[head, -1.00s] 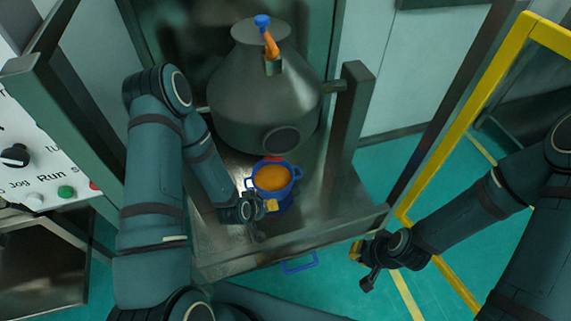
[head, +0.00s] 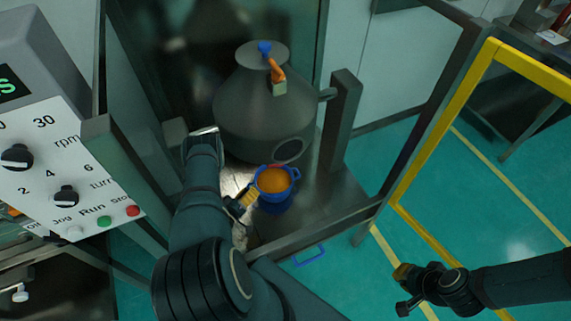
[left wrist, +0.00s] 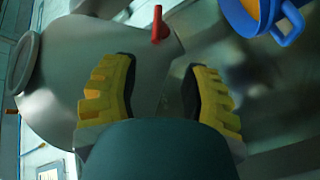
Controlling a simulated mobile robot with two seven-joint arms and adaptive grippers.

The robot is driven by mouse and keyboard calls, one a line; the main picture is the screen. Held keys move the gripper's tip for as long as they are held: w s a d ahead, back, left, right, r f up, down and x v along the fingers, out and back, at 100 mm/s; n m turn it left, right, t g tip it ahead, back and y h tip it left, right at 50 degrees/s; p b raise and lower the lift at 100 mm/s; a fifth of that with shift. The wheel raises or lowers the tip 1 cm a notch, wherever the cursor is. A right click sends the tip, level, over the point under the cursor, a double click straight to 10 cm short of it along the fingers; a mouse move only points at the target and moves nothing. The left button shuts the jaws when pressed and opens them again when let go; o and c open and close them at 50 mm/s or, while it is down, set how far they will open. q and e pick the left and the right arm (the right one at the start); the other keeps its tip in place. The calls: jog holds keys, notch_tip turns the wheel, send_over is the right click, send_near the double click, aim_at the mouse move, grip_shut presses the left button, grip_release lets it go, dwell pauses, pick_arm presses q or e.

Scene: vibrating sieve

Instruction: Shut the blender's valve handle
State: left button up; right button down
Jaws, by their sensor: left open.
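The blender is a grey cone-shaped vessel (head: 250,120) with its narrow neck upward. A red handle (left wrist: 158,25) shows against the vessel at the top of the left wrist view; only a bit of red (head: 275,166) shows behind the blue pot in the head view. My left gripper (head: 245,198) is just left of the pot, partly hidden by its arm. In the left wrist view its yellow-padded fingers (left wrist: 165,88) are apart and empty, below the red handle and not touching it. My right gripper (head: 403,288) is open and empty over the floor at right.
The blue two-handled pot (head: 290,186) with orange contents stands close to my left gripper. An orange handle with a blue knob (head: 276,69) is on the vessel's top. A control panel (head: 50,170) is at left, a metal post (head: 339,130) right of the vessel, a yellow frame (head: 440,135) farther right.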

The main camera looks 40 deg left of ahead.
aim_at(272, 166)
pick_arm(q)
jog(key=w, duration=1.3)
jog(key=shift+w+a+r, duration=0.1)
jog(key=shift+w+a, duration=0.15)
jog(key=shift+w, duration=0.05)
grip_shut()
